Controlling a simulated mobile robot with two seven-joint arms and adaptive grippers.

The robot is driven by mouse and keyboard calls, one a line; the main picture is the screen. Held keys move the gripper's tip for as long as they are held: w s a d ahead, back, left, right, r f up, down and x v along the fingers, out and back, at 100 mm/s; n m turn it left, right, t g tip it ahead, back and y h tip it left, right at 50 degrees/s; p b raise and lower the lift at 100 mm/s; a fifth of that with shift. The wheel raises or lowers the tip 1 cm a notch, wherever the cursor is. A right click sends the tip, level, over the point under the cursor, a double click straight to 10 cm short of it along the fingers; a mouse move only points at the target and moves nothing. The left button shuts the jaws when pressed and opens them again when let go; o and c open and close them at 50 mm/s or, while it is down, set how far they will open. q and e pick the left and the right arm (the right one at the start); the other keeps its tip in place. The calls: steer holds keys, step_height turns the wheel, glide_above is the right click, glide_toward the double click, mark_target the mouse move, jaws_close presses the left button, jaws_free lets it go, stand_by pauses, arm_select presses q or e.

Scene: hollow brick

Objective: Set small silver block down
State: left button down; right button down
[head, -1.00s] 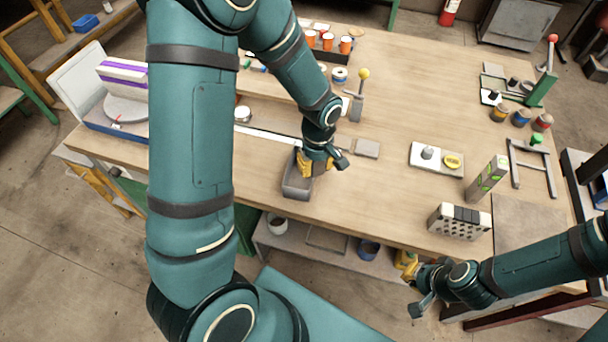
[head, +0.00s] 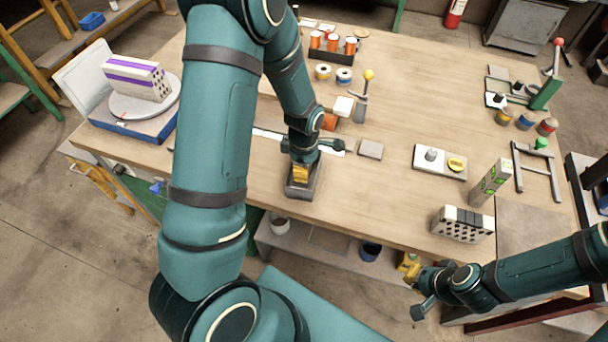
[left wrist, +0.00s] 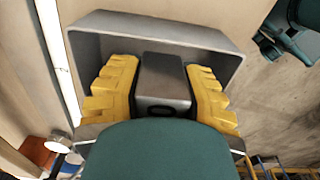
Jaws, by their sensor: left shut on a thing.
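The small silver block (left wrist: 163,85) is between the two yellow fingers of my left gripper (left wrist: 162,76) in the left wrist view, and the fingers are shut on it. Block and fingertips are inside a grey open-topped tray (left wrist: 160,24). I cannot tell whether the block touches the tray's floor. In the head view the tray (head: 302,193) stands near the table's front edge, with my left gripper (head: 300,173) down in it. The block is hidden there. My right gripper (head: 411,284) is off the table's front edge, away from the tray; its finger opening is unclear.
A perforated hollow brick (head: 462,224) stands further right. The wooden table between tray and brick is clear.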

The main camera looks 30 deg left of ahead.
arm_select(q)
step_height(320, 180, down, 3)
steer(key=shift+f, duration=0.15)
steer(key=shift+f+b, duration=0.1)
steer(key=shift+b, duration=0.3)
steer(key=c, duration=0.7)
jaws_free()
steer(key=shift+r, duration=0.2)
step_height(320, 180, up, 12)
steer(key=p, duration=0.2)
steer(key=shift+p, duration=0.35)
